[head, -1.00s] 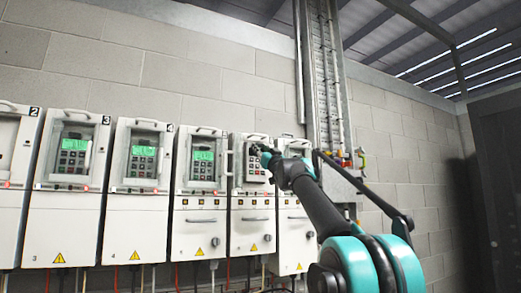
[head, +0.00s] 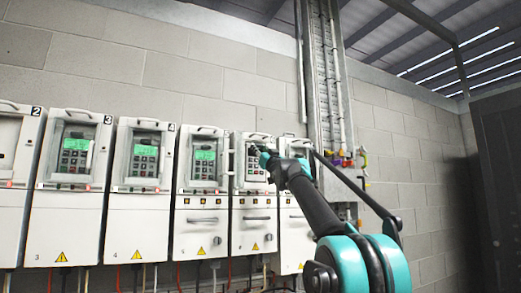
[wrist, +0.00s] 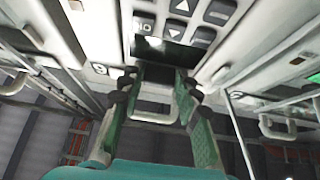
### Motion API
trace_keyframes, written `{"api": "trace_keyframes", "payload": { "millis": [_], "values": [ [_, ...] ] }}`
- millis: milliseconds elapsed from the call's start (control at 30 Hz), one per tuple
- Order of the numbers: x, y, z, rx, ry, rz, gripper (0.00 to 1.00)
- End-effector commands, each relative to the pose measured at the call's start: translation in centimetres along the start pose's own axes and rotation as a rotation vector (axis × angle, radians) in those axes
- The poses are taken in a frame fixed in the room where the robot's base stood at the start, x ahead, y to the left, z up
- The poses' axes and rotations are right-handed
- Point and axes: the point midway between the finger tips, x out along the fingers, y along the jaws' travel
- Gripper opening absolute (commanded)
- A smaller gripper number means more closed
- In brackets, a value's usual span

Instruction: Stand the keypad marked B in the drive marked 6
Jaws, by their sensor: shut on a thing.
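The keypad (wrist: 172,22), grey with dark buttons and a dark screen, is at the front of the drive second from the right; it also shows in the head view (head: 255,173). That drive (head: 251,230) bears a small number tag (wrist: 99,69) that reads as an upturned 6 in the wrist view. My gripper (wrist: 166,72) is shut on the keypad's screen end; in the head view my gripper (head: 260,153) covers its top part. The keypad appears upright in the bay opening. I cannot tell whether it is fully seated. Its letter mark is hidden.
Drives 3 (head: 60,225), 4 (head: 135,225) and 5 (head: 200,225) to the left hold keypads with lit green screens. Another drive (head: 292,235) stands close on the right, partly behind my arm. A cable tray (head: 325,90) rises on the wall.

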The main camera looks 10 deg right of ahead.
Motion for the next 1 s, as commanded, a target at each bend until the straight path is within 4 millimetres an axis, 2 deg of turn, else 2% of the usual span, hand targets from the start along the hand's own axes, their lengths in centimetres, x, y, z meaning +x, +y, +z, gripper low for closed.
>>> {"api": "trace_keyframes", "payload": {
  "millis": [633,1000],
  "values": [
    [0.2,0.0,0.3,0.0,0.0,0.0,0.07],
    [-0.4,0.0,1.3,0.0,0.0,0.0,0.07]
  ]
}}
